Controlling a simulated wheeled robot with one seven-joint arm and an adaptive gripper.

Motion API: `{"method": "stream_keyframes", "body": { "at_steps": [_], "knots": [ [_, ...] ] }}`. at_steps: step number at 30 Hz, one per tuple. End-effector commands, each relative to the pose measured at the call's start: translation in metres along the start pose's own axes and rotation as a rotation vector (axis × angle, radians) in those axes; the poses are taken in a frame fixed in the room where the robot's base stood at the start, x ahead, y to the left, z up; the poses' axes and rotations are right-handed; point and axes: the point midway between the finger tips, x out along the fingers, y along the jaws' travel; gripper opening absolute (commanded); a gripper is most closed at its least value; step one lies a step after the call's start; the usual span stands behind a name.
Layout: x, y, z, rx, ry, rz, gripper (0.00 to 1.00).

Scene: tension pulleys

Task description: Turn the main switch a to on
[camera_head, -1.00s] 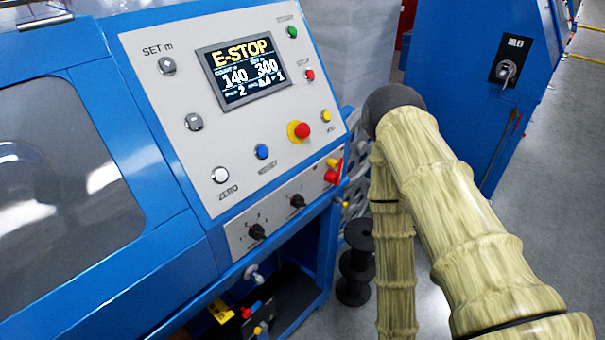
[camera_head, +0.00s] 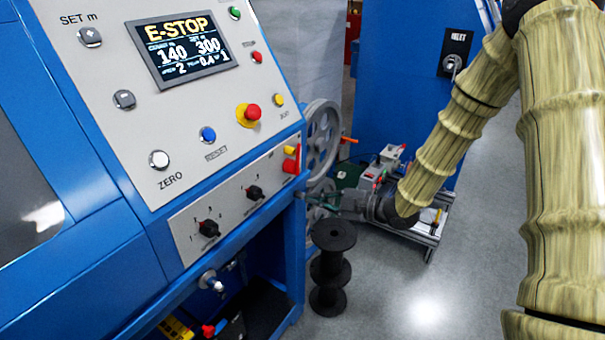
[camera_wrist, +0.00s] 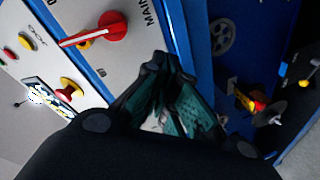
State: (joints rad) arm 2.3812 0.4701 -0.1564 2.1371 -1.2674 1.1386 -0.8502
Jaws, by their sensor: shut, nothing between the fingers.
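The main switch is a red rotary knob (camera_wrist: 108,27) with a long red lever on a yellow base, on the light panel near the letters "MAIN" in the wrist view. Its lever points left there, toward the emergency-stop side. In the head view the switch (camera_head: 291,166) is small, at the right end of the lower panel strip. My gripper (camera_head: 314,197) is beside that panel end, just right of and below the switch. In the wrist view my gripper (camera_wrist: 160,66) has dark fingers with teal pads, shut and empty, apart from the lever.
A red emergency-stop button (camera_head: 252,113) on yellow sits above on the panel, whose display (camera_head: 187,48) reads E-STOP. Two black selector knobs (camera_head: 209,228) are left of the switch. A spoked pulley (camera_head: 322,140) and black spools (camera_head: 331,265) stand close to my gripper. Grey floor is open at right.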

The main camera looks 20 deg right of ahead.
Motion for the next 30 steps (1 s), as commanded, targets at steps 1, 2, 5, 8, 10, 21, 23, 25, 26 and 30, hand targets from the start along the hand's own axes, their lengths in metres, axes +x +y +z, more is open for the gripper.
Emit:
{"method": "stream_keyframes", "body": {
  "at_steps": [1,2,5,8,10,21,23,25,26,30],
  "knots": [
    [-0.004,0.014,-0.001,-0.086,0.051,0.029,0.00],
    [-0.008,0.023,-0.004,-0.139,0.081,0.041,0.00],
    [-0.021,0.046,-0.014,-0.293,0.167,0.076,0.00],
    [-0.032,0.062,-0.023,-0.410,0.230,0.102,0.00],
    [-0.038,0.068,-0.027,-0.464,0.258,0.114,0.00],
    [-0.022,0.076,-0.040,-0.522,0.290,0.123,0.00],
    [-0.013,0.076,-0.043,-0.521,0.289,0.123,0.00],
    [-0.002,0.077,-0.046,-0.521,0.289,0.122,0.00],
    [0.003,0.077,-0.048,-0.520,0.289,0.123,0.00],
    [0.025,0.078,-0.054,-0.520,0.288,0.122,0.00]
  ]
}}
